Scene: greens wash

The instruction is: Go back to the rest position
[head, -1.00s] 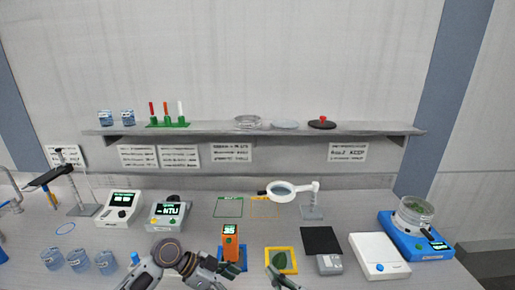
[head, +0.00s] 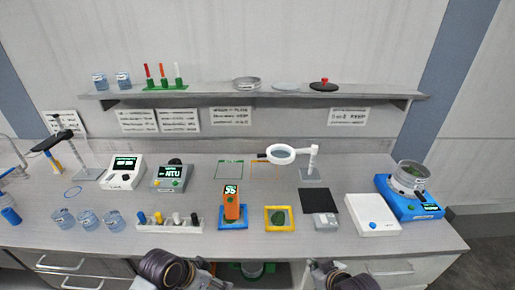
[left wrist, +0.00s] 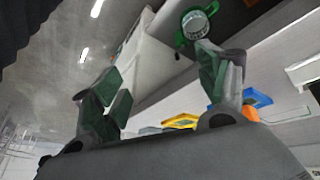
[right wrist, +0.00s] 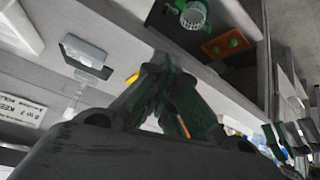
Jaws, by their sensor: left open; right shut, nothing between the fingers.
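My left arm comes in at the bottom of the head view, with its gripper (head: 205,274) low in front of the bench edge. In the left wrist view the left gripper (left wrist: 160,72) has its green-padded fingers spread, with nothing between them. My right gripper (head: 322,266) is also in front of the bench edge in the head view. In the right wrist view the right gripper (right wrist: 160,64) has its fingertips together and holds nothing. Both grippers are clear of the things on the bench.
Nearest on the bench (head: 355,250) are a rack of bottles (head: 170,224), an orange device (head: 232,204), a yellow-framed pad with a green leaf (head: 280,218) and a white scale (head: 372,214). A magnifier (head: 282,154) stands behind. An open shelf with a container (head: 253,269) lies below.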

